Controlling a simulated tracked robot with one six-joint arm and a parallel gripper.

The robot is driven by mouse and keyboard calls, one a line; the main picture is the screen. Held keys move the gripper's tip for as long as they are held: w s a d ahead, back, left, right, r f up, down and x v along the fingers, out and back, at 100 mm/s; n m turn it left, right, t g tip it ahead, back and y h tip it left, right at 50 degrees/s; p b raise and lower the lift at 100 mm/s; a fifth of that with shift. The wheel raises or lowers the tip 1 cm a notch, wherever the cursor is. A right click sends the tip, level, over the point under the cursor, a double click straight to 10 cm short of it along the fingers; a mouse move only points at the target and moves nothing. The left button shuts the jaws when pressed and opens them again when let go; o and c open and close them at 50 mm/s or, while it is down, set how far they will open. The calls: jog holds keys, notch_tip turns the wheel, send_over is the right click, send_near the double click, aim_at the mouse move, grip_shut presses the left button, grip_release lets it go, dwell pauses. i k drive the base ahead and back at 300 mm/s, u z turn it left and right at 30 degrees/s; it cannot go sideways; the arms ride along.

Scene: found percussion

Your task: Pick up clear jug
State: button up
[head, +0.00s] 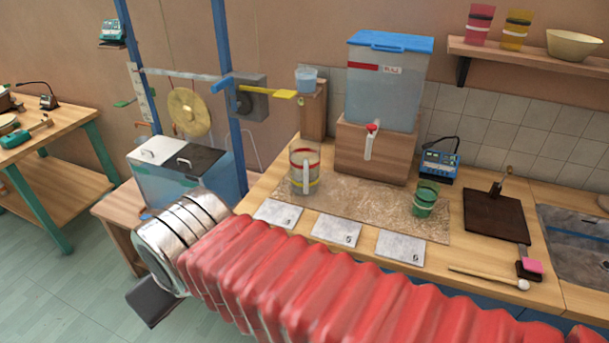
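The clear jug (312,177) stands upright on the brown mat on the counter, in the middle of the head view. It is see-through, with a red band, a yellow band near its base and a pale upright strip at its front. My gripper (150,301) is at the lower left, past the silver end of my red ribbed arm. Only a dark flat part of it shows, low and to the left of the jug, well apart from it. The rest is hidden, so I cannot tell whether it is open or holding something.
Behind the jug, a blue-lidded water tank (385,95) with a tap sits on a wooden block (350,150). A green cup (426,198) stands right on the mat (375,195). Numbered cards (337,229) lie in front. A blue post (232,120) and gong (188,111) stand left.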

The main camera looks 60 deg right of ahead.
aim_at(304, 151)
jog(key=z, duration=0.05)
jog(key=i, duration=1)
jog(key=u, duration=0.05)
